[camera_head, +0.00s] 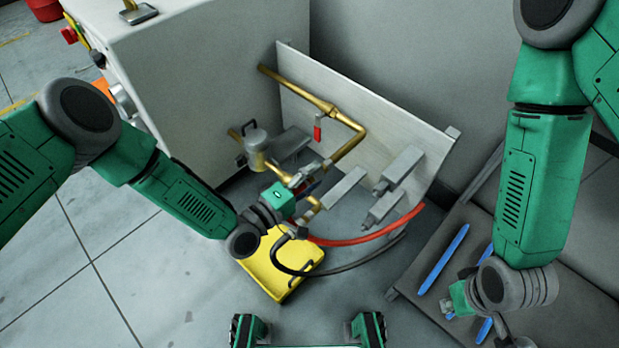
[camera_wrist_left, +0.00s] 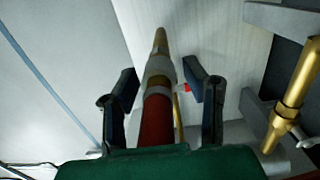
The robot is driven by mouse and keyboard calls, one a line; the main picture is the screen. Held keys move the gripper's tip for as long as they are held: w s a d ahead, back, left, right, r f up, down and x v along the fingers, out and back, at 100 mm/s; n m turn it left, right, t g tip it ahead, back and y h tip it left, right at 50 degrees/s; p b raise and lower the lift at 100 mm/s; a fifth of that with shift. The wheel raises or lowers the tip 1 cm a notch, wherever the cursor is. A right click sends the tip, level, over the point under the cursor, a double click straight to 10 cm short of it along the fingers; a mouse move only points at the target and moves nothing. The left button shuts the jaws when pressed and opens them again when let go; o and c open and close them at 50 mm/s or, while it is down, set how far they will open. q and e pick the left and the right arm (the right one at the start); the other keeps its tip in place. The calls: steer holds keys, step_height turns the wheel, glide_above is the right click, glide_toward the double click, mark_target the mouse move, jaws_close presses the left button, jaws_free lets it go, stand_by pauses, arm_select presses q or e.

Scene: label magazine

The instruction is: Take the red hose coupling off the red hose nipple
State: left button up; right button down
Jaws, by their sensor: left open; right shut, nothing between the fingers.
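The red hose coupling (camera_wrist_left: 158,72) shows in the left wrist view as a pale metal sleeve at the end of a dark red hose part (camera_wrist_left: 156,120). The brass nipple pipe (camera_wrist_left: 160,42) runs on beyond it, in line. My left gripper (camera_wrist_left: 160,95) is open, with one finger on each side of the coupling; gaps show on both sides. In the head view my left gripper (camera_head: 304,181) is among the brass pipes and hides the coupling there. My right gripper (camera_head: 449,307) is shut and empty above the grey bench at the lower right.
Brass piping (camera_head: 350,118) with a red-handled valve (camera_head: 318,131) runs along a pale panel (camera_head: 390,125). A red hose (camera_head: 370,238) and a black hose (camera_head: 350,267) curve below. A yellow box (camera_head: 262,271) stands beneath my left wrist. Blue sticks (camera_head: 444,259) lie on the bench.

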mark_target(293, 192)
arm_select(q)
steer(key=shift+w+d+r, duration=0.1)
steer(key=shift+w+r, duration=0.2)
steer(key=shift+r, duration=0.1)
jaws_close()
steer(key=shift+s, duration=0.2)
steer(key=shift+s+a, duration=0.3)
steer(key=shift+f+p+v, duration=0.2)
steer(key=shift+p+v, duration=0.25)
steer(key=shift+v, duration=0.75)
steer(key=shift+p+v, duration=0.4)
steer(key=shift+v, duration=1)
steer(key=shift+f, duration=0.1)
